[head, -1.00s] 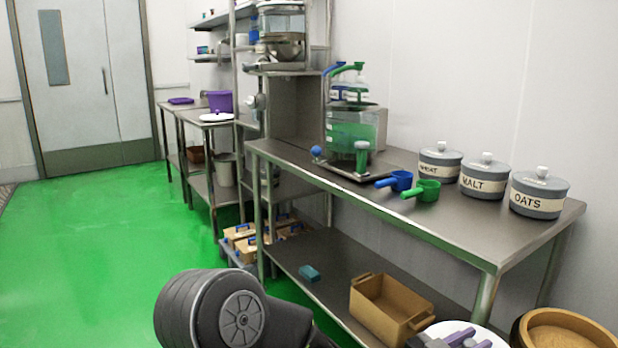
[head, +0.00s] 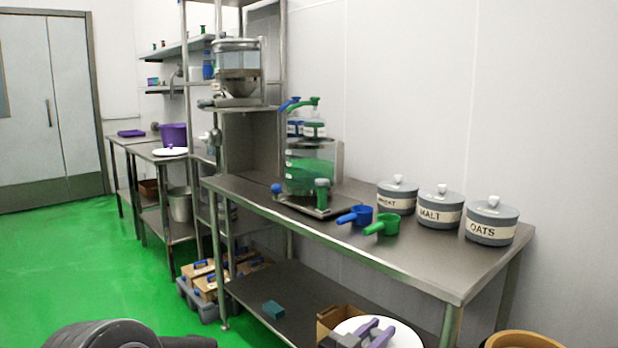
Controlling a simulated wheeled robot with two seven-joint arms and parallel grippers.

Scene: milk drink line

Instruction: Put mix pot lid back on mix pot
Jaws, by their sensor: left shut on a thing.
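A white round lid (head: 350,326) shows at the bottom edge of the head view, partly cut off. My left gripper (head: 374,334) is at the lid, with its two purplish fingers over the lid's top and shut on it. The lid is in front of the lower shelf of the long steel table. A steel pot (head: 180,205) stands on a low shelf at the left. I cannot tell whether it is the mix pot. My right gripper is not in view.
The long steel table (head: 430,262) holds grey jars marked malt (head: 440,210) and oats (head: 492,221), plus blue (head: 355,216) and green (head: 382,225) scoops. A tan box (head: 328,321) sits on its lower shelf. The green floor (head: 70,260) is clear at left.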

